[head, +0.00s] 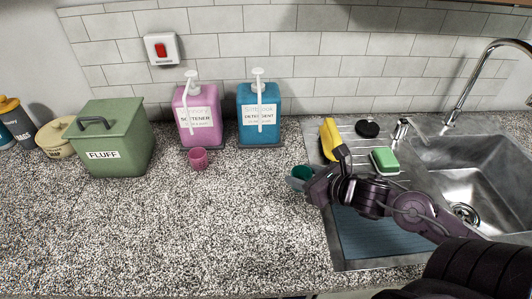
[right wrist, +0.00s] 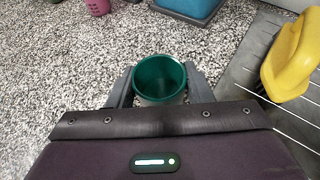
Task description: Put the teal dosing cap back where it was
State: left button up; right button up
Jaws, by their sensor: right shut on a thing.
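The teal dosing cap (head: 302,172) is an open-topped cup at the left edge of the steel drainer in the head view. My right gripper (head: 304,181) is shut on it. In the right wrist view the cap (right wrist: 160,77) sits upright between the two fingers (right wrist: 160,88), its dark green inside facing me. I cannot tell how far it is above the counter. The blue detergent bottle (head: 260,103) with a white pump stands behind it, slightly left. A pink cap (head: 198,159) stands before the pink softener bottle (head: 198,110). My left gripper is not in view.
A green FLUFF bin (head: 112,140) stands at the left. The sink (head: 475,165) is far right. The front counter (head: 190,230) is clear.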

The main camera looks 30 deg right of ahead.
jog(key=w+a+p, duration=0.1)
jog(key=w, duration=0.4)
jog(key=w+a+p, duration=0.1)
jog(key=w, duration=0.4)
jog(key=w+a+p, duration=0.1)
jog(key=w, duration=0.4)
jog(key=shift+w+a+p, duration=0.1)
jog(key=shift+a+p, duration=0.05)
jog(key=shift+p, duration=0.2)
notch_tip(320, 180, down, 3)
jog(key=shift+r+p, duration=0.2)
jog(key=shift+p, duration=0.45)
jog(key=shift+f, duration=0.5)
jog(key=shift+f, duration=0.1)
jog(key=o, duration=0.9)
jog(key=shift+o, duration=0.2)
